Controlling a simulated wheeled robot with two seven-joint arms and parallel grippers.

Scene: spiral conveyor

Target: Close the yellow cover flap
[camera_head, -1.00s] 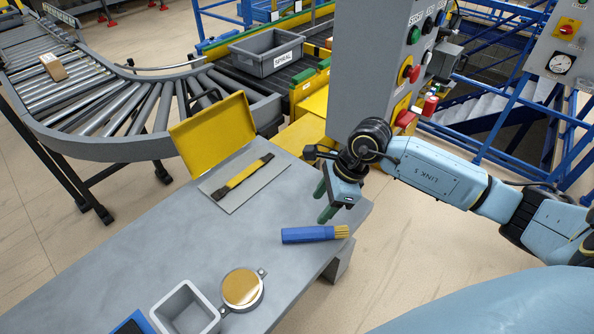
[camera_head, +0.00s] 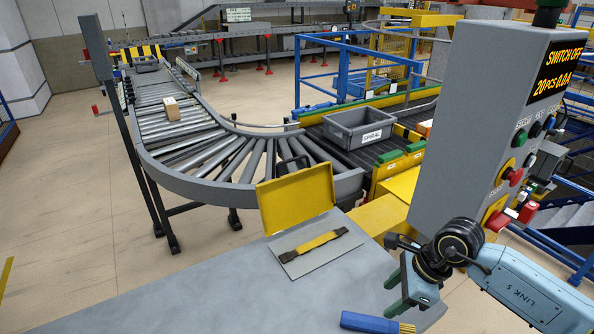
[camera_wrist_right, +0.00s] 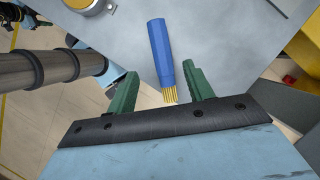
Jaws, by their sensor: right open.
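The yellow cover flap (camera_head: 296,198) stands raised and open at the far edge of the grey table (camera_head: 215,290). In front of it a grey plate (camera_head: 345,249) lies on the table with a yellow and black strip (camera_head: 318,244) across it. My right gripper (camera_head: 398,291) is open and empty over the right part of the table, right of and nearer than the flap. In the right wrist view its green fingers (camera_wrist_right: 158,90) are apart, with a blue brush (camera_wrist_right: 160,52) lying beyond them. My left gripper is not in view.
The brush also lies at the bottom of the head view (camera_head: 368,322). A grey control cabinet (camera_head: 470,120) stands right of the table. Behind the flap are a curved roller conveyor (camera_head: 225,155) and a grey bin (camera_head: 358,128) marked SPIRAL.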

